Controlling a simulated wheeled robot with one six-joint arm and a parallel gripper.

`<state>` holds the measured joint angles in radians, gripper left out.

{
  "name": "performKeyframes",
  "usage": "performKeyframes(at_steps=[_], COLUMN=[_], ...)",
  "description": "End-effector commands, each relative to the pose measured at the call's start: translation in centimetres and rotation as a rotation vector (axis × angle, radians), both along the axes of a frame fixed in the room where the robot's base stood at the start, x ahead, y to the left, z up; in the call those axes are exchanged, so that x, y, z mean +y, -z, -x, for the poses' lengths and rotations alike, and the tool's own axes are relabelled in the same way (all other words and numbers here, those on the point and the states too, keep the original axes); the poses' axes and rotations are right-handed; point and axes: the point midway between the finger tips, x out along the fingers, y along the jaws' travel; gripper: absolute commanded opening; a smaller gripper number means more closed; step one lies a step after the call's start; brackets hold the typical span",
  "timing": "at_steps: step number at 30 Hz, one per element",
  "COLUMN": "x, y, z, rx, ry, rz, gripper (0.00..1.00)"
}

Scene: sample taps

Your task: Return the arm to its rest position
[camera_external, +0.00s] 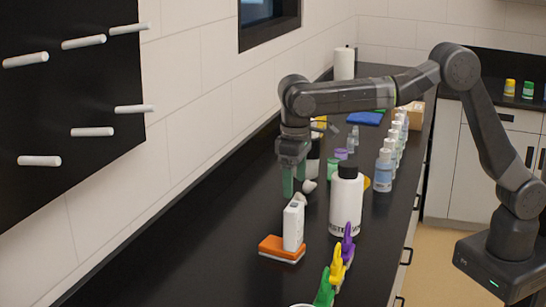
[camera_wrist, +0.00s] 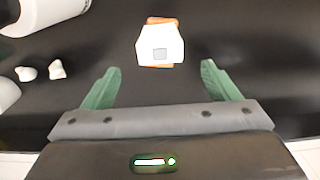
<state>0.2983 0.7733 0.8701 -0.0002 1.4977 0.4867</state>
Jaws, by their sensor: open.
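My gripper (camera_external: 293,180) hangs from my outstretched arm above the black counter, with its green fingers pointing down. In the wrist view my gripper (camera_wrist: 158,88) has its two green fingers wide apart, with nothing between them. A white box-like item (camera_external: 294,226) stands upright beside or on an orange sponge (camera_external: 277,249), in front of and below the gripper. In the wrist view the white item (camera_wrist: 160,46) lies ahead of the fingers, apart from them, with orange showing behind it.
A large white bottle with a black cap (camera_external: 346,205) stands close right of the gripper. Coloured clamps (camera_external: 338,267) are at the front. Several small bottles (camera_external: 385,168) line the right side. A pegboard (camera_external: 70,100) hangs on the left wall. The counter's left part is bare.

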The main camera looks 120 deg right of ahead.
Motion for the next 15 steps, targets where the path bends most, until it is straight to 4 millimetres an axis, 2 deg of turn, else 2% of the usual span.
performKeyframes(at_steps=[5,15], x=[0.0,0.0], y=[1.2,7.5], z=[0.0,0.1], rx=[0.002,0.004], ry=[0.000,0.000], rz=[-0.001,-0.001], gripper=[0.82,0.82])
